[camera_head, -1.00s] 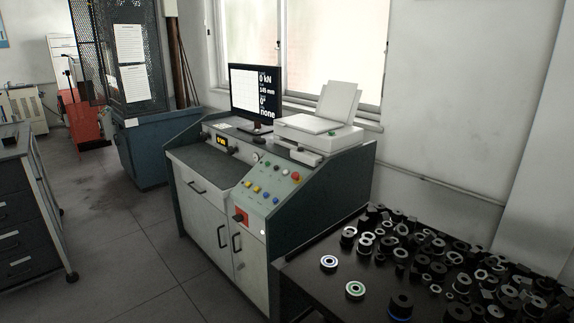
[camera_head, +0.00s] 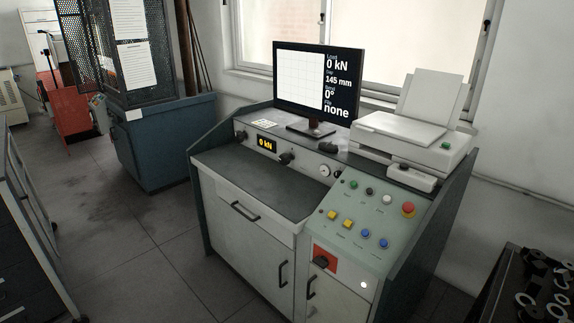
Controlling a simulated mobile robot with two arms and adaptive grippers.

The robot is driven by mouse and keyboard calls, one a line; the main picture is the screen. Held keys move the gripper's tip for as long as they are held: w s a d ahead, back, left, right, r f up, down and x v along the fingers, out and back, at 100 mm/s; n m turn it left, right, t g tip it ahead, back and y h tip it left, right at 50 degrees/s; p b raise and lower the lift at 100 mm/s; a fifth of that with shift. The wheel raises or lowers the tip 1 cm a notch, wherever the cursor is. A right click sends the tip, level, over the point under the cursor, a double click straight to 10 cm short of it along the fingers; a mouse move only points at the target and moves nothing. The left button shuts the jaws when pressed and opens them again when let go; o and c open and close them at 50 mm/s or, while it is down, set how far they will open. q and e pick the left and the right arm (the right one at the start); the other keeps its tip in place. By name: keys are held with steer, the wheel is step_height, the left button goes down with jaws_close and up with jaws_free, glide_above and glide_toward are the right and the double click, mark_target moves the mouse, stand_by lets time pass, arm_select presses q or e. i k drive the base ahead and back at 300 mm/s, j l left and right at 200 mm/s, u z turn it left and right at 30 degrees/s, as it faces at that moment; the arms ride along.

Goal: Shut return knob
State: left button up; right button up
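The control console (camera_head: 245,180) stands in the middle of the view. Its upright rear panel carries a black knob (camera_head: 286,158) right of the amber "0 kN" display (camera_head: 266,144), and a smaller dark knob (camera_head: 241,136) to the left of that display. A black rotary switch (camera_head: 321,262) sits on a red plate on the front, below the coloured buttons. I cannot read any label that tells which one is the return knob. Neither of my grippers is in view.
A monitor (camera_head: 318,80) showing 0 kN and 145 mm and a white printer (camera_head: 410,135) stand on the console. A blue machine base (camera_head: 165,145) is behind left, a dark cabinet (camera_head: 25,230) at the left edge. Black parts lie on a table at lower right. Floor between is clear.

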mark_target(285, 159)
steer(key=i+j+z, duration=0.1)
steer(key=i+j, duration=0.3)
steer(key=i+j+z, duration=0.15)
steer(key=i+j, duration=0.25)
steer(key=j, duration=0.15)
